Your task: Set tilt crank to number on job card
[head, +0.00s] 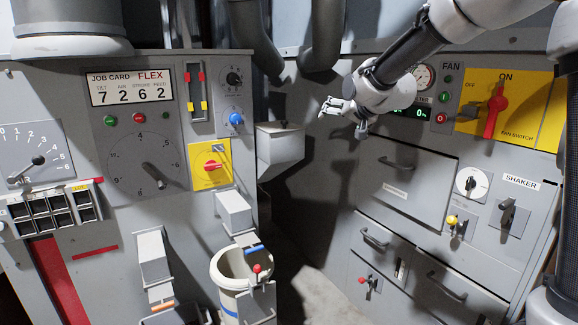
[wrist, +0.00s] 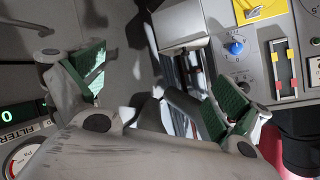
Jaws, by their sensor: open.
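The job card (head: 130,87) on the left cabinet reads FLEX, with TILT 7, AIR 2, STROKE 6 and FEED 2. Below it is a large round dial (head: 119,162) with numbers around its edge and a dark pointer or handle (head: 155,175) at its centre, aimed to the lower right. No label on this dial is readable, so I cannot tell whether it is the tilt crank. My gripper (head: 345,115) is open and empty, in the air right of the left cabinet, away from the dial. In the wrist view my gripper (wrist: 157,78) shows its green pads wide apart.
A blue knob (head: 236,119), a red rotary switch on a yellow plate (head: 211,166) and a lever scale (head: 38,160) are on the left cabinet. A grey chute (head: 279,148) juts out between the cabinets. A white bucket (head: 230,275) stands below. The right cabinet holds a red fan switch (head: 495,108).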

